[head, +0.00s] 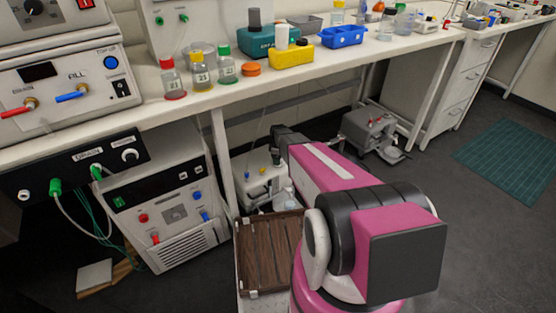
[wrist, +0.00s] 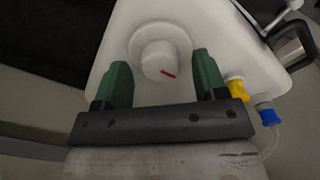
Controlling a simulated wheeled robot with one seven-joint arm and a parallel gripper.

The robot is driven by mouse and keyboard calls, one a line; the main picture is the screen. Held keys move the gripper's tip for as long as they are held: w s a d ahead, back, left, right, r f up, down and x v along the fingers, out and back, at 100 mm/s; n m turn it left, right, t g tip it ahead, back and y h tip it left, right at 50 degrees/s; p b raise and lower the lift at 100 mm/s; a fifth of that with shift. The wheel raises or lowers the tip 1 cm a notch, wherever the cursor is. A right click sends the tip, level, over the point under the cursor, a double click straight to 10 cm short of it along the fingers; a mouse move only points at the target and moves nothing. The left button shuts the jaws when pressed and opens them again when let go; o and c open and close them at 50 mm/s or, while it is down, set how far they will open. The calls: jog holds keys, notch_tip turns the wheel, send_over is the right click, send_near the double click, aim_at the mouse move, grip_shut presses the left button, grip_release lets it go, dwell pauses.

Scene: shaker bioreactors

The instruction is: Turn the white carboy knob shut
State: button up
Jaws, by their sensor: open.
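The white carboy (wrist: 204,27) fills the upper middle of the wrist view. Its round white knob (wrist: 160,58) has a red mark on its face, pointing to the lower right. My gripper (wrist: 162,80) is open, with one green finger to the left and one to the right of the knob. The knob shows between the fingertips, with visible space on both sides; I cannot tell the remaining depth. In the head view the carboy (head: 254,176) stands on the floor under the bench, partly hidden by my pink arm.
A yellow fitting (wrist: 238,90) and a blue fitting with a clear hose (wrist: 267,114) sit right of my gripper. A dark metal handle (wrist: 294,42) is at the upper right. A brown slatted board (head: 270,252) and a control box (head: 172,213) flank the arm's left side.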

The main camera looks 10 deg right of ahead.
jog(key=shift+f, duration=0.4)
jog(key=c, duration=0.9)
